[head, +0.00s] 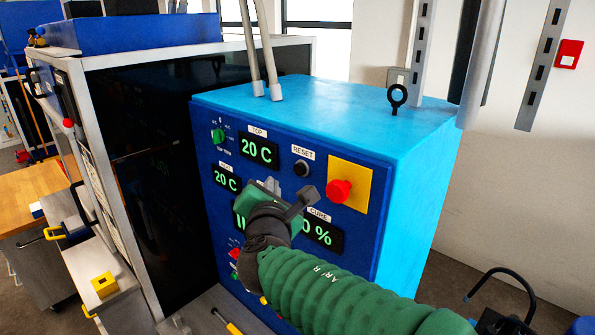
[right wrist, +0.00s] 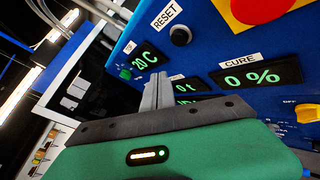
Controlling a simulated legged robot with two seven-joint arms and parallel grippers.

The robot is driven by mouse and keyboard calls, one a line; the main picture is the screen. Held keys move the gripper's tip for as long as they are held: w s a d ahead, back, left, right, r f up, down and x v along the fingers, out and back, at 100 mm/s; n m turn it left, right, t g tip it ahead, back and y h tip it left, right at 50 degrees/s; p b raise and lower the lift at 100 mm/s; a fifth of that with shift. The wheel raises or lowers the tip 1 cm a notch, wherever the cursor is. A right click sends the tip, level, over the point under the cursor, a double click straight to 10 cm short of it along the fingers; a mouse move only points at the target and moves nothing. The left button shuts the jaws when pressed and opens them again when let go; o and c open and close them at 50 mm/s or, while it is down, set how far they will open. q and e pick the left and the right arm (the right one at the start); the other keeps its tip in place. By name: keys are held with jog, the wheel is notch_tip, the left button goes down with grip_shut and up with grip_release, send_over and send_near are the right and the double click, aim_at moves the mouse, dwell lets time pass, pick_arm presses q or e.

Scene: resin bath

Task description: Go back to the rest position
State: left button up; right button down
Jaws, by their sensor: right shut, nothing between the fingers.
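My right arm reaches up from the lower right in the head view, in front of a blue control cabinet (head: 415,130). My right gripper (head: 272,184) is shut and empty, with its grey fingers pointing at the panel. In the right wrist view the closed fingers (right wrist: 156,92) stand before the panel near the 20 C display (right wrist: 147,58). Whether the fingertips touch the panel cannot be told. The gripper and arm hide the lower middle of the panel and part of the CURE display (head: 325,235), which reads 0 % in the wrist view. My left gripper is not in view.
The panel carries a red button on a yellow plate (head: 358,172), a black RESET button (head: 301,168) and a green TOP knob (head: 217,135). A dark-glass, grey-framed enclosure (head: 160,150) stands left. A yellow block (head: 104,284) lies at lower left. Floor shows at lower right.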

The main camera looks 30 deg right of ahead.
jog(key=s+d+f+m+g+y+b, duration=0.1)
jog(key=s+f+m+g+b, duration=0.15)
jog(key=f, duration=0.75)
jog(key=s+d+f+m+g+b, duration=0.1)
jog(key=s+f+m+g+b, duration=0.2)
jog(key=f, duration=0.7)
jog(key=s+d+f+m+g+y+b, duration=0.1)
jog(key=s+f+m+g+b, duration=0.2)
jog(key=f, duration=0.7)
jog(key=s+a+f+m+g+y+b, duration=0.2)
jog(key=s+f+m, duration=0.5)
jog(key=f, duration=0.4)
jog(key=s+a+f+m+g+y+b, duration=0.2)
jog(key=s+f+m+b, duration=0.1)
jog(key=s+f+m, duration=0.5)
notch_tip(320, 180, down, 3)
jog(key=shift+r+m, duration=0.15)
jog(key=shift+m, duration=0.2)
jog(key=shift+a, duration=0.1)
